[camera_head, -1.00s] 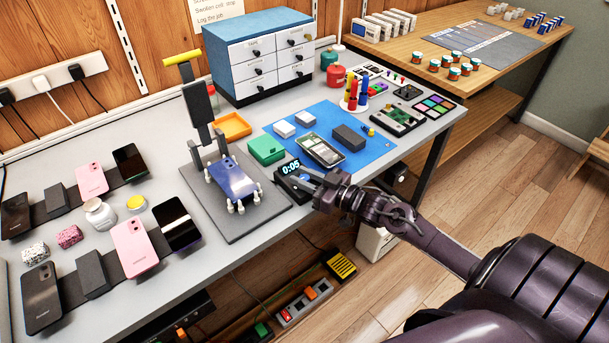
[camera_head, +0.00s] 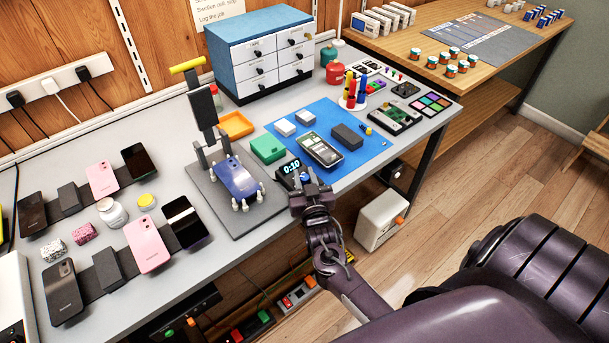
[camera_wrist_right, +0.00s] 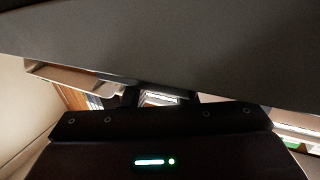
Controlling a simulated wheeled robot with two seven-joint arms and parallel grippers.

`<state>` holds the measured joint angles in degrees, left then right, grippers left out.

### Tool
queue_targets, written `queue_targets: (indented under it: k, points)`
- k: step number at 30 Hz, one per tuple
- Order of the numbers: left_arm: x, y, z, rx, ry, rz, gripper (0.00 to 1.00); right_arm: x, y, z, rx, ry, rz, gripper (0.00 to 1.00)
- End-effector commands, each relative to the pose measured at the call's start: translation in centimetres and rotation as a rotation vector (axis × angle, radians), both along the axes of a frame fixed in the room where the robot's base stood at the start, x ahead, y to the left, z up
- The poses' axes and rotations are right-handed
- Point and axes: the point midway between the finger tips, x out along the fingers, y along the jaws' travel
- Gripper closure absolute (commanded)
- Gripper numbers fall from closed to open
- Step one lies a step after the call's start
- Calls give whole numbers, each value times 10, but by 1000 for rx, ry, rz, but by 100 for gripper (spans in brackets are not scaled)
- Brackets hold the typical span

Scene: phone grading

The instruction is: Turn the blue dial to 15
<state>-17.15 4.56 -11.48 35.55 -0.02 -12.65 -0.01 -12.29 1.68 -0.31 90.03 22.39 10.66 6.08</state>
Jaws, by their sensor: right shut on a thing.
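The small black timer (camera_head: 285,175) stands on the bench beside the grey press base. Its display reads 0:10. The blue dial (camera_head: 304,177) on its front side shows only as a small patch, mostly hidden by my right gripper. My right gripper (camera_head: 311,182) is shut on the blue dial, at the front edge of the bench. In the right wrist view the fingers' hold on the dial is not visible; dark surfaces fill most of the picture. My left gripper is not in view.
A press with a blue phone (camera_head: 237,178) stands just left of the timer. A green box (camera_head: 268,149) and a blue mat (camera_head: 373,155) with a phone (camera_head: 320,149) lie behind it. A white bin (camera_head: 380,220) stands on the floor at right.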

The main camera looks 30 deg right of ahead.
Motion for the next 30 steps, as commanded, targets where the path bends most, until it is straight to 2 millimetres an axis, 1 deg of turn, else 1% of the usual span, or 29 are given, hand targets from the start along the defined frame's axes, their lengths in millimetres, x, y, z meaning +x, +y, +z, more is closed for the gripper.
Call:
queue_targets:
  k: [3, 9, 25, 26, 27, 30]
  points:
    - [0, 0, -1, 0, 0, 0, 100, 0, 1, 0, 3, -2, -57, 97]
    - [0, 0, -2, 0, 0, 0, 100, 0, 0, 0, 1, -2, -115, 97]
    - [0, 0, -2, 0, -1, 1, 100, 0, 0, 0, 0, -2, -134, 97]
    - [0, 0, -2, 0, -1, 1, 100, 0, 0, 0, 0, -2, -134, 71]
    - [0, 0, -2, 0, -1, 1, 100, 0, 0, 0, 0, -2, -134, 66]
    - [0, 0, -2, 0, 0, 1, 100, 0, 0, 0, 0, -2, -134, 55]
